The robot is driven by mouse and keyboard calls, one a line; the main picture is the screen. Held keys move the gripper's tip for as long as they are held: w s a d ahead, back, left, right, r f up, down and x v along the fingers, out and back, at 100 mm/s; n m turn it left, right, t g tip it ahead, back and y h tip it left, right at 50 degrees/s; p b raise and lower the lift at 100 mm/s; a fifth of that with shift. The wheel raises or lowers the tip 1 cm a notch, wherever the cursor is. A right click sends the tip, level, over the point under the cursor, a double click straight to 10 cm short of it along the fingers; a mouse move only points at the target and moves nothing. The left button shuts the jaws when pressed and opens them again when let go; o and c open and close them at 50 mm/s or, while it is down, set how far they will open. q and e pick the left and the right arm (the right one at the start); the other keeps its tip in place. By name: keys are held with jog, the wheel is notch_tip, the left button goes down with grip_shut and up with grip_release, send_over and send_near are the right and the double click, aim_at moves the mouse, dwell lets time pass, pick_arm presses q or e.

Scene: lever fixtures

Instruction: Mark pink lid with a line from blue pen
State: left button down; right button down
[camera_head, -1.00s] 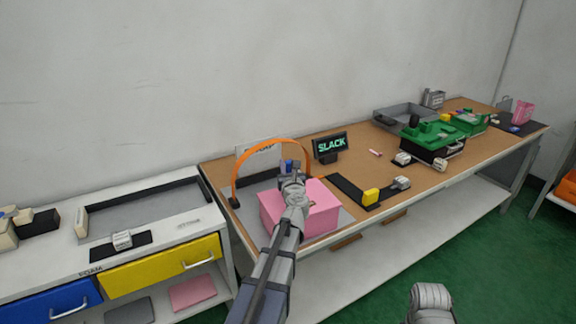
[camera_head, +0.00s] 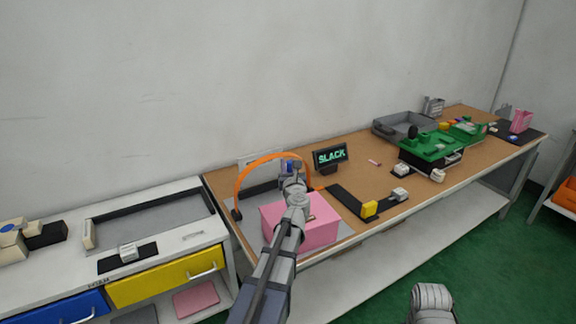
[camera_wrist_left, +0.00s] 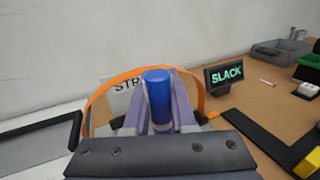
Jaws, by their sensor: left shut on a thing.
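My left gripper (camera_head: 292,171) is over the pink box lid (camera_head: 316,222) at the near left of the brown workbench. It is shut on the blue pen (camera_wrist_left: 158,92), which stands roughly upright between the fingers in the left wrist view. In the head view only a small blue bit of the pen (camera_head: 290,167) shows. My arm covers the middle of the lid, so the pen's lower end and any mark there are hidden.
An orange arch (camera_head: 241,184) rises behind the pink box. A black "SLACK" display (camera_head: 330,156) stands behind right. A black L-shaped strip with a yellow block (camera_head: 369,209) lies to the right. Green fixtures (camera_head: 432,146) and a grey tray (camera_head: 396,124) are farther right.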

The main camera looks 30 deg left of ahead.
jog(key=shift+r, duration=0.15)
jog(key=shift+r+p, duration=1.4)
jog(key=shift+p, duration=0.15)
